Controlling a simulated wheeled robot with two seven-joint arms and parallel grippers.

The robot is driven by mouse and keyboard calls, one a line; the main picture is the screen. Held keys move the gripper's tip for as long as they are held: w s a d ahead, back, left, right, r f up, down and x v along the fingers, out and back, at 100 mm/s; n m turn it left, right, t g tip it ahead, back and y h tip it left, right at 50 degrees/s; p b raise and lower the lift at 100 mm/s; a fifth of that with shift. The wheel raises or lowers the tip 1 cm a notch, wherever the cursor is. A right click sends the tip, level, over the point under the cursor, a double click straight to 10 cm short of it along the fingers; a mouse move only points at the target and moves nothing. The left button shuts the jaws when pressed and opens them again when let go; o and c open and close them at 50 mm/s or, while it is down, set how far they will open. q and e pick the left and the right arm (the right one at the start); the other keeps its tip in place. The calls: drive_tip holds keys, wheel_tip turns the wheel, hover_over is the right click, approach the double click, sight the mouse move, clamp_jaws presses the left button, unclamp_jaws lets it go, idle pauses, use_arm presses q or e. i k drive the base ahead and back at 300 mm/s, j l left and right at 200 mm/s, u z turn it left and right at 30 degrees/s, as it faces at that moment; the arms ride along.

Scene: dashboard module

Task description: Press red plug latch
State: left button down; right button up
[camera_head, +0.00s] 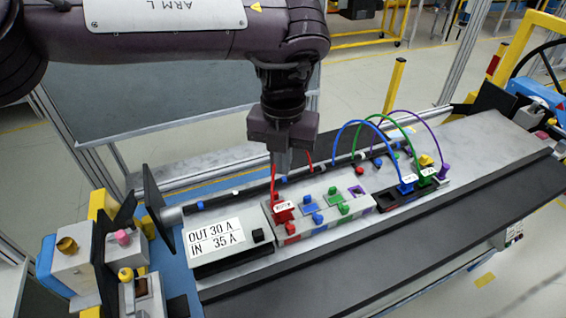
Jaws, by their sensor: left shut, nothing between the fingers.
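The red plug (284,208) with a white label sits at the left end of the grey socket block (325,219), with a red cable rising from it. The plug's latch is too small to make out. My left gripper (283,172) points down just above and behind the red plug, with its fingers together and nothing between them. A small gap seems to lie between fingertips and plug, but I cannot tell for sure whether they touch. My right gripper is not in view.
A box with a display (214,238) stands left of the socket block. Blue (406,184) and green (428,174) plugs with arching cables sit in a black holder at right. The dark front strip (400,235) is clear.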

sight(290, 229)
drive_tip(key=k, duration=1.5)
